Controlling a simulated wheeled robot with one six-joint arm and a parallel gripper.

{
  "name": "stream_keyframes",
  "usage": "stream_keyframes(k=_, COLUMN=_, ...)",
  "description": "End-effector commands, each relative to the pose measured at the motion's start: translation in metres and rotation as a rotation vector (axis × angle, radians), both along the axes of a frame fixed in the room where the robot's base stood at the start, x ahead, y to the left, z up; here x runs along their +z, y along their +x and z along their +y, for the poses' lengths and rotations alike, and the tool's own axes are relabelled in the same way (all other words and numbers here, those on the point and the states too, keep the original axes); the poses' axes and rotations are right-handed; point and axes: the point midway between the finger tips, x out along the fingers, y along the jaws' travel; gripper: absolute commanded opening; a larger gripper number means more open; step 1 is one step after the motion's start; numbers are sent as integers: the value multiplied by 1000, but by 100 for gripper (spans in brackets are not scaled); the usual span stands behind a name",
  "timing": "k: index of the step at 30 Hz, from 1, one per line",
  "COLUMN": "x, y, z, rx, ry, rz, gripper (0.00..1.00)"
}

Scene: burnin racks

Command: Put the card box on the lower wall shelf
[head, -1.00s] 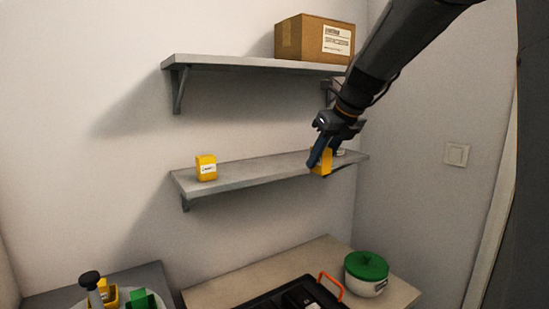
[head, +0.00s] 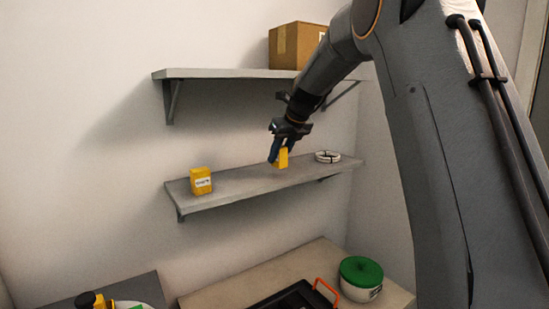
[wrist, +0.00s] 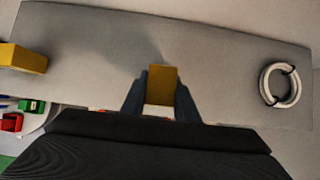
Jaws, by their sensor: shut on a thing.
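My gripper (head: 279,156) is shut on a small yellow card box (head: 283,160) at the middle of the lower wall shelf (head: 235,187). In the wrist view the card box (wrist: 162,84) sits between the two fingers, with the grey shelf surface (wrist: 100,45) behind it. I cannot tell whether its bottom touches the shelf. A second yellow box (head: 201,181) with a white label stands upright at the shelf's left end; its edge shows in the wrist view (wrist: 22,58).
A white ring-shaped roll (head: 327,157) lies near the shelf's right end. The upper shelf (head: 215,73) with a cardboard box (head: 296,46) is above my gripper. Shelf room is free on both sides of the held box.

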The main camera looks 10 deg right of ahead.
Motion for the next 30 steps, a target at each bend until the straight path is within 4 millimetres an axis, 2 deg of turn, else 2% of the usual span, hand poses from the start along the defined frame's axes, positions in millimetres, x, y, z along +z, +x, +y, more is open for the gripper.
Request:
stream_keyframes(k=3, x=2, y=13, z=4, rx=-1, ry=0, rz=-1, gripper=5)
stream_keyframes(k=11, x=0, y=26, z=10, rx=-1, ry=-1, rz=1, gripper=5)
stream_keyframes(k=18, x=-29, y=24, z=9, rx=-2, ry=0, rz=2, gripper=5)
stream_keyframes(k=30, x=-38, y=25, z=9, rx=-2, ry=0, rz=0, gripper=5)
